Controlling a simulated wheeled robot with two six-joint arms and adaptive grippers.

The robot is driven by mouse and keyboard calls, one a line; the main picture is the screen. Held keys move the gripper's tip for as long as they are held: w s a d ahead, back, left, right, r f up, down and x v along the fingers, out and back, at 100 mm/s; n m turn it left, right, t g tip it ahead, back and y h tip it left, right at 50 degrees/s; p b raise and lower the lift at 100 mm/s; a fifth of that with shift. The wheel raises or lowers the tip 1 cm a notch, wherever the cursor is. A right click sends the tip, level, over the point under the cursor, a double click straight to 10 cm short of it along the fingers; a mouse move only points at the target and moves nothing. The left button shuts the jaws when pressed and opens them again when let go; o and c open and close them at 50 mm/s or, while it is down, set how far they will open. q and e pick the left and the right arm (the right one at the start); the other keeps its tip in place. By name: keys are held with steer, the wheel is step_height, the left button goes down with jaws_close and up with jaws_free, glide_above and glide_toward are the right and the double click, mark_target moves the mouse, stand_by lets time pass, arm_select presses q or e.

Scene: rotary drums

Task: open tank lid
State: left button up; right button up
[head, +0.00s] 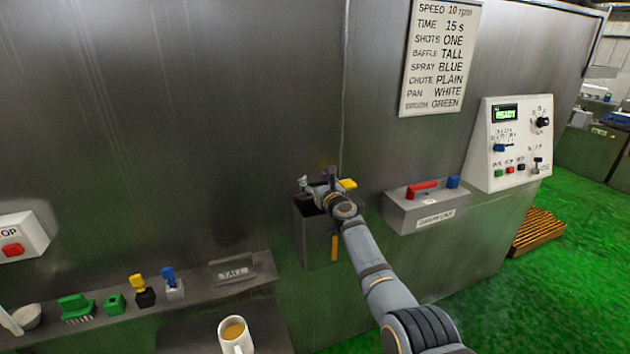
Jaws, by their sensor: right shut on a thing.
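The tank (312,240) is a dark grey box fixed to the front of the steel machine, at the centre of the head view. Part of its top shows as a dark opening. My right gripper (326,187) is at the top of the tank, shut on what looks like the tank lid. The gripper and wrist hide most of the lid, so its exact angle cannot be told. A yellow tab (348,184) shows just right of the gripper. An orange handle (334,248) hangs at the tank's front. My left gripper is not in view.
A mug (235,336) stands in front.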

steer(key=o, duration=1.3)
steer(key=shift+r, duration=0.3)
steer(key=o, duration=0.5)
steer(key=shift+s+d, duration=0.1)
steer(key=shift+s, duration=0.1)
steer(key=shift+w+f, duration=0.1)
steer(key=shift+f, duration=0.05)
step_height(320, 180, up, 10)
steer(key=shift+r, duration=0.1)
